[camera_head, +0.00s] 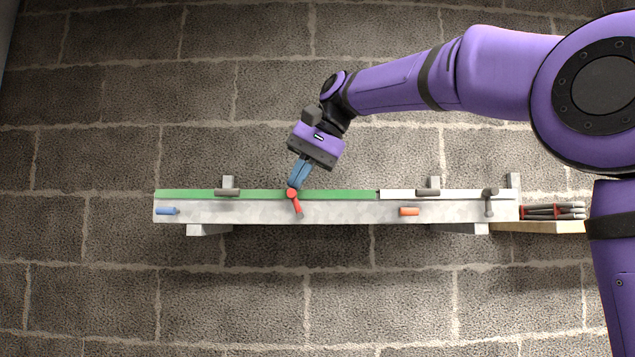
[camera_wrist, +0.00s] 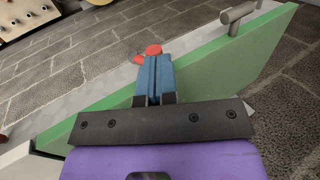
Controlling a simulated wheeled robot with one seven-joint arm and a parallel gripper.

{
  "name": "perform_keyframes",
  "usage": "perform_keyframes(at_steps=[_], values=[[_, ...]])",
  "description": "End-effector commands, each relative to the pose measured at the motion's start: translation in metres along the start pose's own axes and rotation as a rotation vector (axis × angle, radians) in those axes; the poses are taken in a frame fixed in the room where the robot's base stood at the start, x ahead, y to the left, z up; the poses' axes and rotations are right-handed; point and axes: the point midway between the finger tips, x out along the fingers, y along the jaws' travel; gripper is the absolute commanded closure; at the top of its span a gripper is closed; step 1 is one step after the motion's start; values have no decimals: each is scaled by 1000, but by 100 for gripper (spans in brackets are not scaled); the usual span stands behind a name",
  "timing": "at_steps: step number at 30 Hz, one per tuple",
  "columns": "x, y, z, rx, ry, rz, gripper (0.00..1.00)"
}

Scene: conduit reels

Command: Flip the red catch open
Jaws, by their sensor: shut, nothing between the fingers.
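The red catch (camera_head: 296,204) sits on the front of the long grey rail, near the middle of its green strip (camera_head: 337,194). Its round head is at the top edge and its lever hangs down, tilted slightly right, to a grey tip. My gripper (camera_head: 294,186) is shut and empty, with blue fingers pointing down at the catch's head. In the wrist view my gripper's fingertips (camera_wrist: 154,60) are right at the red catch (camera_wrist: 153,50), partly covering it. I cannot tell whether they touch it.
The grey rail (camera_head: 345,213) carries a blue peg (camera_head: 167,211), an orange peg (camera_head: 409,211) and a grey catch (camera_head: 489,202). A white strip (camera_head: 405,194) continues right of the green. Red-and-grey parts (camera_head: 553,211) lie on a wooden ledge (camera_head: 540,227) at right.

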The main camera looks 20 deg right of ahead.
Motion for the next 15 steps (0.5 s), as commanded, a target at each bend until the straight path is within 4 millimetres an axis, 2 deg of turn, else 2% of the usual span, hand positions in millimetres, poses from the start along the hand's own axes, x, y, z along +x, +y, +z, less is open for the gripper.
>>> perform_keyframes(at_steps=[15], values=[[25, -22, 6, 1, -2, 0, 100]])
